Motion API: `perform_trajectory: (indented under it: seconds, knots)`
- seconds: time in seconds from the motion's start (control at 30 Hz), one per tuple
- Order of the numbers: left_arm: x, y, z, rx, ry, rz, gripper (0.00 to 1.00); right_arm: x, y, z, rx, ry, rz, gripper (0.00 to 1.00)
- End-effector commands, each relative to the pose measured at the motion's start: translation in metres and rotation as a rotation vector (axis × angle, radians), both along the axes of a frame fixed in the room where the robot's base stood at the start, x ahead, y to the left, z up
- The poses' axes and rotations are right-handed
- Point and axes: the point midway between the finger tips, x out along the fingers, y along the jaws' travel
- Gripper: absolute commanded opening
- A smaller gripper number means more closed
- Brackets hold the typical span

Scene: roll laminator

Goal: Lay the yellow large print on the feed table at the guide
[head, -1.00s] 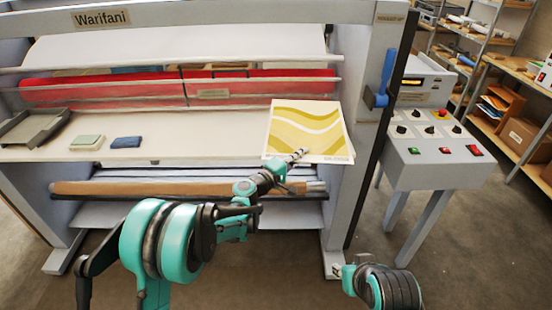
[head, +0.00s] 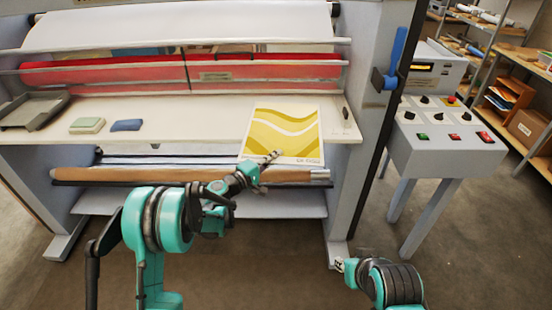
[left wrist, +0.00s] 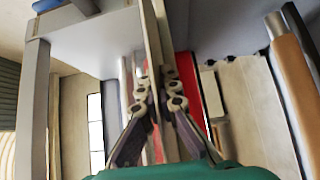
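The yellow large print (head: 287,128), white-bordered with wavy bands, is over the right part of the pale feed table (head: 200,112). Its near edge reaches past the table's front edge; I cannot tell whether it touches the surface. My left gripper (head: 274,156) is shut on the print's near edge. In the left wrist view, the left gripper's fingers (left wrist: 158,88) pinch the thin print (left wrist: 153,40), seen nearly edge-on. My right gripper (head: 339,265) is low at the front, away from the table; its finger state is too small to tell. I cannot make out the guide clearly.
A grey tray (head: 35,110), a pale green block (head: 87,125) and a blue block (head: 126,125) lie at the table's left. Red rollers (head: 130,70) run behind. A brown roll (head: 130,174) sits below. A control console (head: 445,145) stands right. The table's middle is clear.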

Motion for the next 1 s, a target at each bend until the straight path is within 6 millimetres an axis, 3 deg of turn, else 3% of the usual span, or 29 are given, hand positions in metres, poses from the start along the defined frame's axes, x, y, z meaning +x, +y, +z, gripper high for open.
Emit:
perform_trajectory:
  seconds: [0.27, 0.37, 0.77, 1.0]
  knots:
    - [0.0, 0.0, -0.003, 0.0, 0.0, 0.0, 0.0, 0.0, 0.0, -0.004, 0.0, 0.0, 0.0, 0.3]
    - [0.0, 0.0, -0.002, 0.0, 0.0, 0.0, 0.25, 0.0, 0.0, -0.002, 0.0, 0.0, 0.0, 0.3]
    - [0.0, 0.0, 0.004, 0.0, 0.0, 0.0, 0.26, 0.0, 0.0, 0.003, 0.0, 0.0, 0.0, 0.3]
    - [-0.032, 0.034, 0.003, 0.0, 0.0, 0.004, 0.26, 0.0, 0.0, 0.011, 0.0, 0.0, 0.0, 0.3]
